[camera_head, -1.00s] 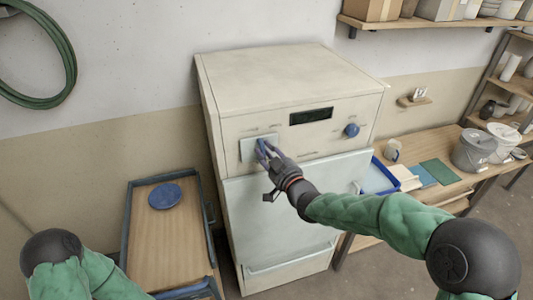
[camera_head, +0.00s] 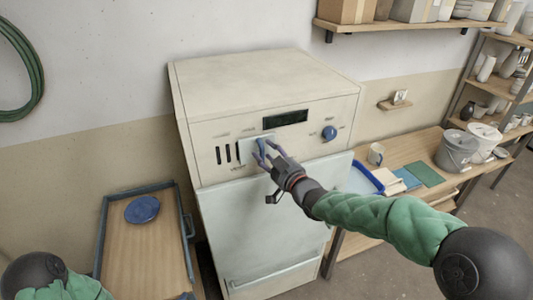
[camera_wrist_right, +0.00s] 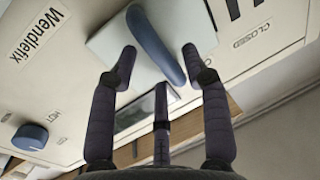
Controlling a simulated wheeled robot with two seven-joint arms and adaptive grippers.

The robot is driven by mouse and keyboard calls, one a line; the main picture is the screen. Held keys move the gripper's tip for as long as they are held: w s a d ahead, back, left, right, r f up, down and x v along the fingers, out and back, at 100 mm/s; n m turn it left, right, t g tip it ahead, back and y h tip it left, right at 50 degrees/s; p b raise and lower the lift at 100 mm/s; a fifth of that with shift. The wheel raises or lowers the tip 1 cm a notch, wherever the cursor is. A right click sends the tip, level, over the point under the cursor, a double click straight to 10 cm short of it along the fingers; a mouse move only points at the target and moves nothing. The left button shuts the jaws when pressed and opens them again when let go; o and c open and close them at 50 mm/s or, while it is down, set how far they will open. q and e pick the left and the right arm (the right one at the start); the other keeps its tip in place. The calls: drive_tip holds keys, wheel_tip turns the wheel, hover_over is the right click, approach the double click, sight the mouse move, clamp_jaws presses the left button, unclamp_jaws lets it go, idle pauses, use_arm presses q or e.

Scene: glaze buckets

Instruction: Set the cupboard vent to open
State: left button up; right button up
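The vent on the pale cupboard (camera_head: 262,215) has a light sliding plate (camera_head: 243,150) with a blue upright handle (camera_head: 262,148). Dark vent slots (camera_head: 228,153) are uncovered left of the plate. In the right wrist view the blue handle (camera_wrist_right: 155,45) crosses the plate (camera_wrist_right: 108,42), with slots (camera_wrist_right: 233,8) and a "CLOSED" label (camera_wrist_right: 252,35) beside it. My right gripper (camera_head: 266,151) is at the handle. In its wrist view the fingers (camera_wrist_right: 160,52) are spread either side of the handle, with visible gaps; contact is unclear. My left gripper is out of view.
A blue knob (camera_head: 329,133) and dark display (camera_head: 285,117) are on the same panel. A wooden cart (camera_head: 130,240) with a blue disc (camera_head: 142,209) stands at left. A bench (camera_head: 412,150) with buckets (camera_head: 456,151) is at right, below a wall shelf (camera_head: 390,27).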

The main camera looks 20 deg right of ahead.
drive_tip(key=shift+r, duration=0.25)
drive_tip(key=v, duration=1.2)
drive_tip(key=shift+f, duration=0.2)
